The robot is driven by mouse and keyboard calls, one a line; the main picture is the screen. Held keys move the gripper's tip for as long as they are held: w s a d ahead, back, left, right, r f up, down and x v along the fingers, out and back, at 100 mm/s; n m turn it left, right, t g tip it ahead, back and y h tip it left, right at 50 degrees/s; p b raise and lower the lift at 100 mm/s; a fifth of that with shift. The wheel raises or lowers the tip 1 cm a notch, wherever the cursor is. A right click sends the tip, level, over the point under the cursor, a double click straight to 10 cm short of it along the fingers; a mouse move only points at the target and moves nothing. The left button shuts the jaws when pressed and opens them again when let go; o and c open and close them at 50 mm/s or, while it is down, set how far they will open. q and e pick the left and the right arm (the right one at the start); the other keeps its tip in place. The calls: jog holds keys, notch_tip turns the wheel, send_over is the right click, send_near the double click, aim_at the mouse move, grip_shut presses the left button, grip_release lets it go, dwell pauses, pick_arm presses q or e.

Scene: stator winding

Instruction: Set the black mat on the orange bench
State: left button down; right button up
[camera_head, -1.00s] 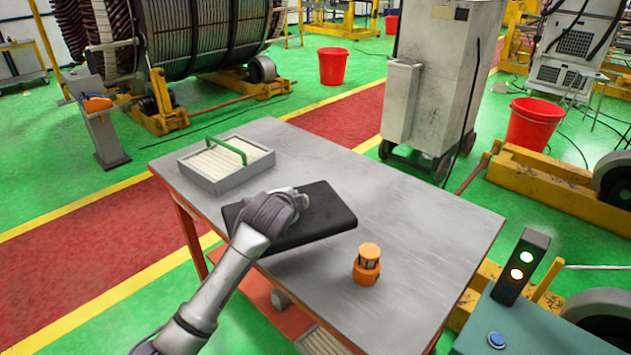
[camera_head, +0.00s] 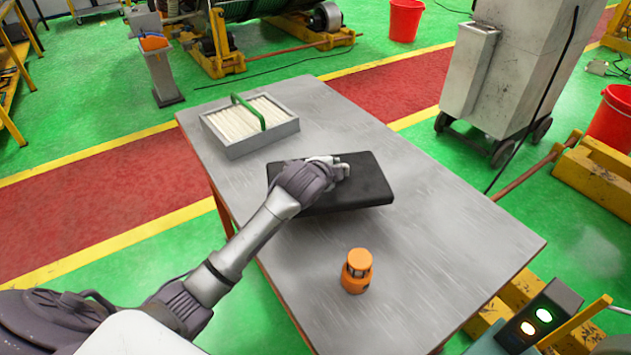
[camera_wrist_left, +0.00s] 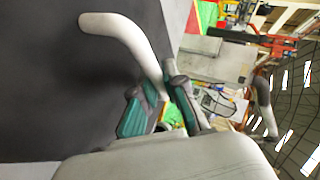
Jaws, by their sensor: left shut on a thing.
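My right gripper is out of view.
A grey tray (camera_head: 240,150) of white strips with a green handle stands at the bench's back left. An orange lantern-like object (camera_head: 356,272) stands near its front edge. The right part of the top is clear. A grey cabinet (camera_head: 505,70) stands behind.

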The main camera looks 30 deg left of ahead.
pick_arm(q)
jog(key=s+a+f, duration=0.1)
jog(key=s+a+f+p, duration=0.1)
jog(key=a, duration=0.1)
jog(key=shift+s+a+f, duration=0.25)
jog(key=shift+s+f, duration=0.05)
jog(key=shift+s+a+f, duration=0.2)
jog(key=shift+a+f, duration=0.05)
jog(key=shift+f, duration=0.15)
notch_tip(320, 180, down, 4)
jog(key=shift+r+p, duration=0.15)
jog(key=shift+p, duration=0.2)
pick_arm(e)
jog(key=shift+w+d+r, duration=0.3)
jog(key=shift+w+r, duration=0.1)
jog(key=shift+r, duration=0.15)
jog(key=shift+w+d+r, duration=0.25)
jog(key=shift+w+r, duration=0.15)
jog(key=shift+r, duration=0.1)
pick_arm(q)
jog(key=c, duration=1.7)
grip_release()
jog(key=o, duration=0.5)
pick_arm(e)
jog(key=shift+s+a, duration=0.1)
